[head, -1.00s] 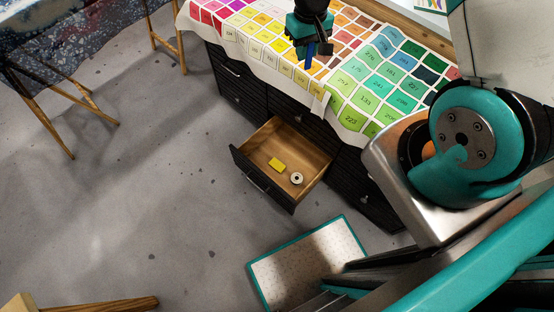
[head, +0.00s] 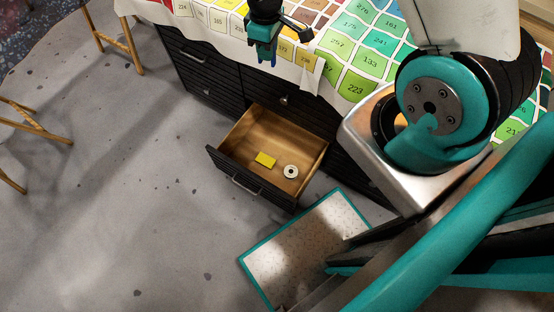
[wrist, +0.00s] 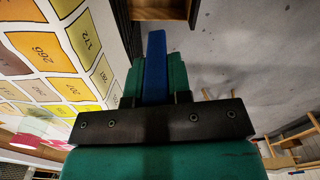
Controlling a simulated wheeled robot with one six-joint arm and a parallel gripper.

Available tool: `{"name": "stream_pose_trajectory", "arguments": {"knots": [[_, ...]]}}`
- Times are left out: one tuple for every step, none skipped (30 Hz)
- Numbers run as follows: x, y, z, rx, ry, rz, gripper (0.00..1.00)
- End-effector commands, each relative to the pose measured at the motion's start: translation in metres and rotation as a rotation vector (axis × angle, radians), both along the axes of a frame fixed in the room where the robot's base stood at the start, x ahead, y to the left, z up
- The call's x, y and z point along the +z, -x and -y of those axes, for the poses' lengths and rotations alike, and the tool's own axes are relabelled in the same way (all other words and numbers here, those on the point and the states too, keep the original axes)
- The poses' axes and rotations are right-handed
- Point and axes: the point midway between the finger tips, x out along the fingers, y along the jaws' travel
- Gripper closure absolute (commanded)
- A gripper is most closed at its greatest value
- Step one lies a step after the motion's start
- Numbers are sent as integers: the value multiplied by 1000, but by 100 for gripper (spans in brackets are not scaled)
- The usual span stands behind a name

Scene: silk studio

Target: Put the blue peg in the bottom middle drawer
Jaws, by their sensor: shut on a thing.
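The blue peg (wrist: 155,68) is in my gripper. The wrist view shows it between the two green fingers, its end sticking out past the fingertips. In the head view my gripper (head: 262,56) is shut on it over the front edge of the cloth-covered cabinet, above and behind the drawer, and only a small blue bit of the peg shows. The bottom middle drawer (head: 226,177) is pulled out, with a dark front and a wooden inside. A corner of a wooden drawer also shows at the top of the wrist view (wrist: 160,11).
A cloth of numbered colour swatches (head: 340,56) covers the cabinet top. A teal-edged panel (head: 300,245) is near the drawer's right front. Floor on the left is open.

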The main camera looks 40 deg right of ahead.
Motion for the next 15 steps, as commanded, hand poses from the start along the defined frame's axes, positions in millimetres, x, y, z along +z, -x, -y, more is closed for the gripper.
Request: {"name": "stream_pose_trajectory", "arguments": {"knots": [[-34,1,0,44,0,-1,100],[-44,2,1,72,0,-2,100],[-57,3,1,110,0,-2,100],[-67,3,1,139,0,-1,100],[-77,4,1,167,0,-1,100],[-90,4,1,205,-1,0,100],[-100,5,2,234,-1,0,100],[-110,6,2,263,-1,0,100],[-123,6,2,301,0,-1,100],[-133,7,2,329,0,-1,100],[-143,8,2,358,0,-1,100],[-157,8,2,397,0,-1,100],[-166,9,2,425,0,-1,100],[-176,9,2,454,-1,0,100],[-190,10,2,493,-1,0,100]]}}
